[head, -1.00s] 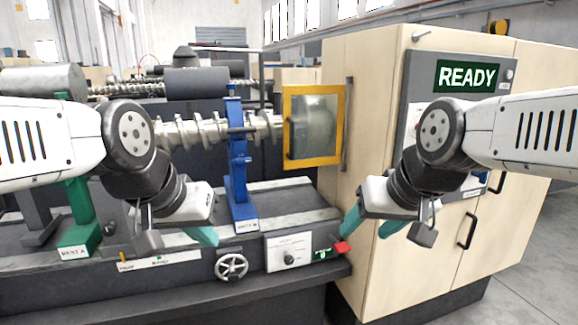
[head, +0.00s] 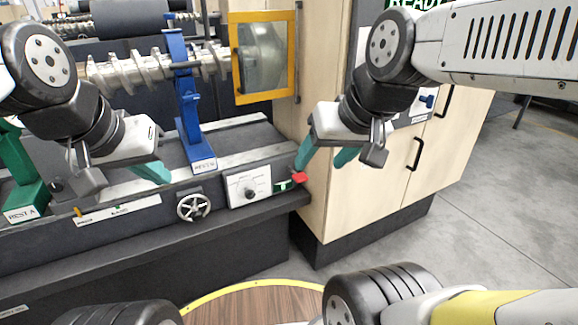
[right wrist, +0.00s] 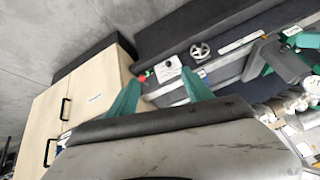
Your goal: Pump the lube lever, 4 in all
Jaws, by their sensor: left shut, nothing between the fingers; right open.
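The lube lever, a small handle with a red grip (head: 299,178), sticks out beside a green block (head: 284,185) at the right front corner of the machine bed. The red grip also shows in the right wrist view (right wrist: 149,73). My right gripper (head: 323,160) is open, its teal fingers apart. In the head view one fingertip appears just above the red grip; whether it touches cannot be told. My left gripper (head: 154,173) is shut and empty, over the front of the bed, left of the lever.
A white panel with a black knob (head: 249,187) and a handwheel (head: 194,206) sit left of the lever. A blue rest (head: 188,105) stands on the bed under the crankshaft. A wooden cabinet (head: 330,205) stands close on the right. Grey floor (head: 480,200) is open beyond it.

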